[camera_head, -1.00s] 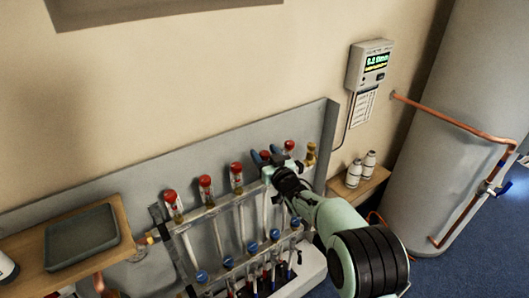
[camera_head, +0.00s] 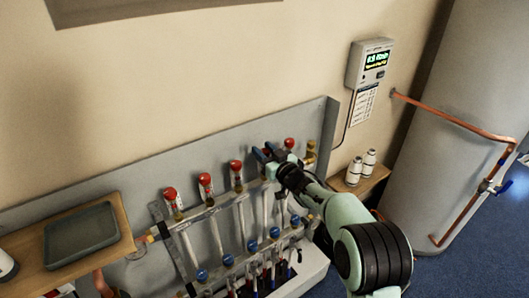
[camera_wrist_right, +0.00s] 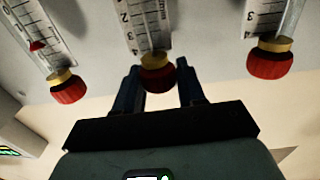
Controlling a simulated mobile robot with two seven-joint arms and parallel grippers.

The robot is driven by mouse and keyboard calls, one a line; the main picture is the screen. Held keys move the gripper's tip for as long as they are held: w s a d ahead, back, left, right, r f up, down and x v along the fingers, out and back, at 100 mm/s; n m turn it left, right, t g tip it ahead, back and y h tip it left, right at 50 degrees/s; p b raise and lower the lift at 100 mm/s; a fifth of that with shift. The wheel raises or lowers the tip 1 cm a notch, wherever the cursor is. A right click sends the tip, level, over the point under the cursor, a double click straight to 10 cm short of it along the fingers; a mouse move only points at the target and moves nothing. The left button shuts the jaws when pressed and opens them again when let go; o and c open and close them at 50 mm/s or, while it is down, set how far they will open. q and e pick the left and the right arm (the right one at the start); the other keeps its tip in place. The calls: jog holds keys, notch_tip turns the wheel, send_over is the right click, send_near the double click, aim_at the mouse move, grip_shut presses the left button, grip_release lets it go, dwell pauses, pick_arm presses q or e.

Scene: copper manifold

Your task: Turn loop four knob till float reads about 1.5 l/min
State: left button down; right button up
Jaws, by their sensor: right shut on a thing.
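A row of red-capped knobs tops the clear flow tubes of the manifold. Three knobs stand to the left, the third being this one (camera_head: 236,167), and another (camera_head: 289,143) stands to the right. My right gripper (camera_head: 265,155) is at the fourth knob, which it mostly hides in the head view. In the right wrist view the loop four knob (camera_wrist_right: 157,80) sits between the two dark blue fingers, and the gripper is shut on it. Its tube scale (camera_wrist_right: 140,22) is partly visible; I cannot make out its float. My left gripper is not in view.
A wall meter (camera_head: 370,64) shows lit digits too small to read surely. Blue-capped valves (camera_head: 254,246) line the lower manifold. Two white bottles (camera_head: 361,168) stand on a wooden shelf right of the arm. A grey tray (camera_head: 82,237) lies on the left shelf.

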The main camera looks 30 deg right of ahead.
jog(key=n+y+p, duration=0.2)
jog(key=y, duration=0.1)
jog(key=shift+d+r+g+p, duration=0.15)
jog(key=shift+r+g+p, duration=0.05)
jog(key=shift+g+p, duration=0.1)
jog(key=shift+f+n+y+p, duration=0.15)
jog(key=shift+n+y+p, duration=0.4)
jog(key=shift+y, duration=0.35)
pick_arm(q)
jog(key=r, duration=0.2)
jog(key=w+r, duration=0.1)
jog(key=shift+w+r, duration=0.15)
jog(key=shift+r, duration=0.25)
pick_arm(e)
jog(key=o, duration=0.9)
jog(key=shift+o, duration=0.2)
pick_arm(q)
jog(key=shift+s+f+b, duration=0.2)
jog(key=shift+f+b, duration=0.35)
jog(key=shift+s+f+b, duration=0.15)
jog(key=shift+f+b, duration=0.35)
jog(key=shift+b, duration=0.05)
pick_arm(e)
jog(key=v, duration=1.3)
jog(key=shift+s, duration=0.2)
